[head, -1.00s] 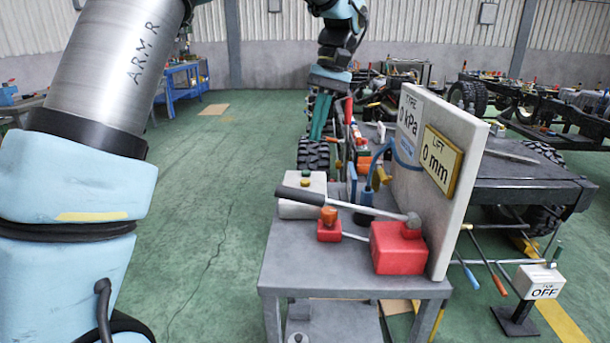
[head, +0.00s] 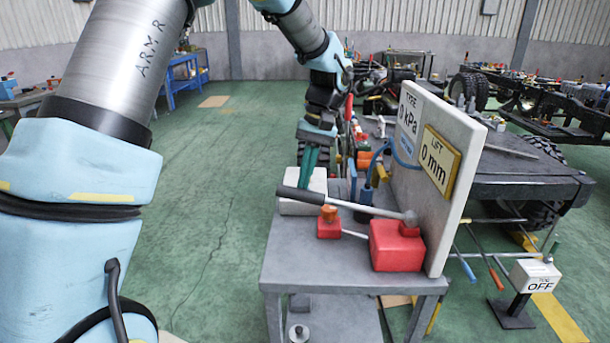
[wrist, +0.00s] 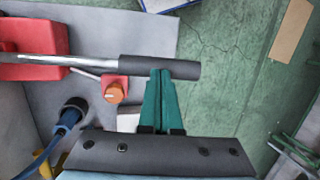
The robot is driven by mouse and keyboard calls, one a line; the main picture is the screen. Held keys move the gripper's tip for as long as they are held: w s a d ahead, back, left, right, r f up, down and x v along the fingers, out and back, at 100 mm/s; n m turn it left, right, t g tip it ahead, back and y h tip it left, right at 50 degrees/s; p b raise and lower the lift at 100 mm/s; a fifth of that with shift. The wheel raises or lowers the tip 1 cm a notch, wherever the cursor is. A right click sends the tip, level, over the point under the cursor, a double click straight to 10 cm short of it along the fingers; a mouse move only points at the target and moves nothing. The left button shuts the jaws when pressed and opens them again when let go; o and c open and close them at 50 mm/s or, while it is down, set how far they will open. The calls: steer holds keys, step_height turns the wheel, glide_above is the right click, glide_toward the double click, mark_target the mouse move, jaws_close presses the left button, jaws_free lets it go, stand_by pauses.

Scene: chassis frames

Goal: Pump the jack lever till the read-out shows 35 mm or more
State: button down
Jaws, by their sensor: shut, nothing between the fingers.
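The red jack (head: 397,246) stands at the right front of a grey stand. Its lever (head: 360,210) runs left, nearly level, and ends in a black grip (head: 298,196). The yellow-framed LIFT read-out (head: 438,161) on the pale board shows 0 mm. My gripper (head: 310,192) points down just behind the black grip, its green fingers closed and empty. In the wrist view the closed fingertips (wrist: 162,73) overlap the black grip (wrist: 180,68); I cannot tell whether they touch it. The jack's red body (wrist: 30,38) is at upper left there.
A small red block with an orange knob (head: 329,214) sits beside the lever. A pale box (head: 303,190) and a blue-hosed fitting (head: 366,196) stand behind it. The upright board (head: 452,215) bounds the stand (head: 320,272) on the right. The green floor at left is open.

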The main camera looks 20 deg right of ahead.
steer(key=shift+w+a+f+g+h+b, duration=0.2)
steer(key=shift+a+f+h+b, duration=0.55)
steer(key=shift+f, duration=1.4)
steer(key=shift+f+g+h+b, duration=0.4)
steer(key=shift+f+b, duration=0.75)
steer(key=shift+f, duration=0.95)
steer(key=shift+w+a+f+g+h+b, duration=0.15)
steer(key=shift+a+f+h+b, duration=0.6)
steer(key=shift+f, duration=1.4)
steer(key=shift+d, duration=0.3)
steer(key=p+v, duration=0.1)
steer(key=v, duration=1.4)
steer(key=shift+w+r+p, duration=0.2)
steer(key=shift+w+p, duration=0.1)
steer(key=shift+p, duration=0.05)
steer(key=c, duration=1.6)
jaws_free()
